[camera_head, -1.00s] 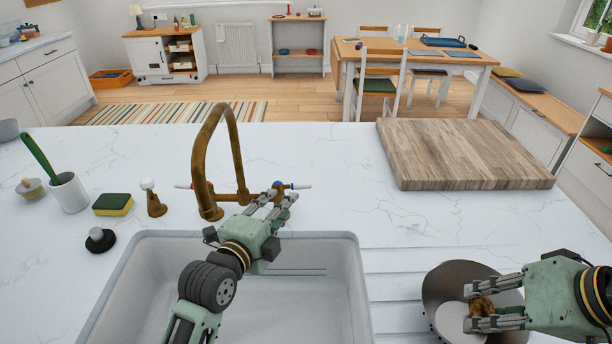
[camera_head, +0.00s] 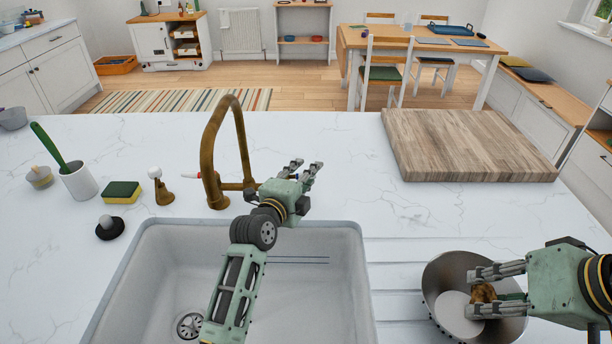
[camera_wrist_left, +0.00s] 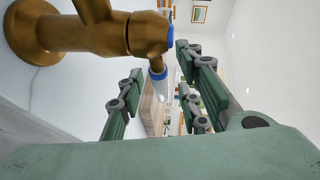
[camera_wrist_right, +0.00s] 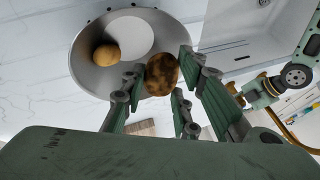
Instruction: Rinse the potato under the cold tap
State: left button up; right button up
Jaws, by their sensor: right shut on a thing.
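The brown, dark-patched potato (camera_head: 483,293) is between the fingers of my right gripper (camera_head: 484,291), which is shut on it over the metal bowl (camera_head: 442,276). The right wrist view shows this potato (camera_wrist_right: 161,74) and a second, cleaner potato (camera_wrist_right: 106,54) in the bowl. The brass tap (camera_head: 209,155) stands behind the sink (camera_head: 290,290); no water shows. My left gripper (camera_head: 306,170) is open at the tap's right side. In the left wrist view the blue-marked cold handle (camera_wrist_left: 158,82), with its white lever, lies between the open fingers; contact cannot be told.
A wooden board (camera_head: 470,145) lies at the back right of the worktop. A sponge (camera_head: 122,192), a white pot with a green brush (camera_head: 79,180) and a black plug (camera_head: 109,228) are left of the tap. The worktop between the tap and the board is clear.

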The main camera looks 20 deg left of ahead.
pick_arm(q)
jog(key=shift+c, duration=0.5)
grip_shut()
pick_arm(e)
jog(key=shift+f, duration=0.1)
